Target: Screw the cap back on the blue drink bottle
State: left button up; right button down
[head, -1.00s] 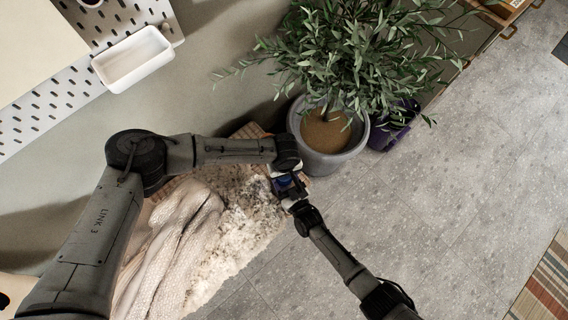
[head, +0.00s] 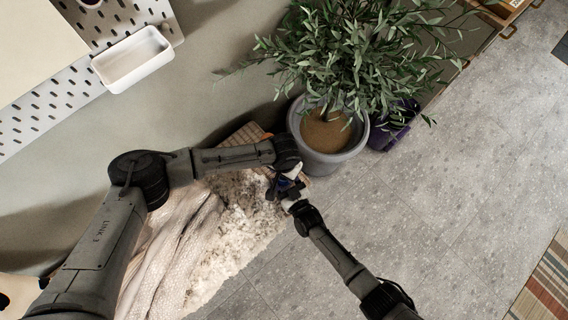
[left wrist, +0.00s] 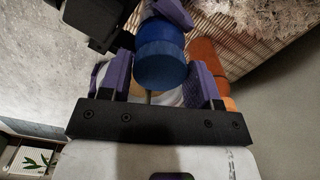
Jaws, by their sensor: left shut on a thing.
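Blue round pieces of the drink bottle and its cap are between my grippers. In the left wrist view a wider blue piece, which looks like the cap (left wrist: 160,66), sits between the purple fingers of my left gripper (left wrist: 161,78), which is shut on it. A second blue piece, which looks like the bottle (left wrist: 160,33), lines up against its far side; I cannot tell if a gap is left. My right gripper (left wrist: 150,12) is at that far end, partly cut off, its grip hidden. In the head view my left gripper (head: 285,184) meets my right gripper (head: 284,190).
A potted plant (head: 325,150) stands close beside the grippers. A rumpled pale blanket (head: 160,260) and a fluffy white-grey cover (head: 235,225) lie to the left. A white bin (head: 132,59) hangs on a pegboard. Open grey floor (head: 440,210) lies to the right.

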pick_arm(q)
jog(key=m, duration=0.9)
jog(key=shift+m, duration=0.4)
jog(key=m, duration=0.5)
jog(key=shift+f+m, duration=0.1)
jog(key=shift+m, duration=0.3)
jog(key=m, duration=0.5)
jog(key=o, duration=1.1)
notch_tip(320, 180, up, 12)
jog(key=shift+r, duration=0.1)
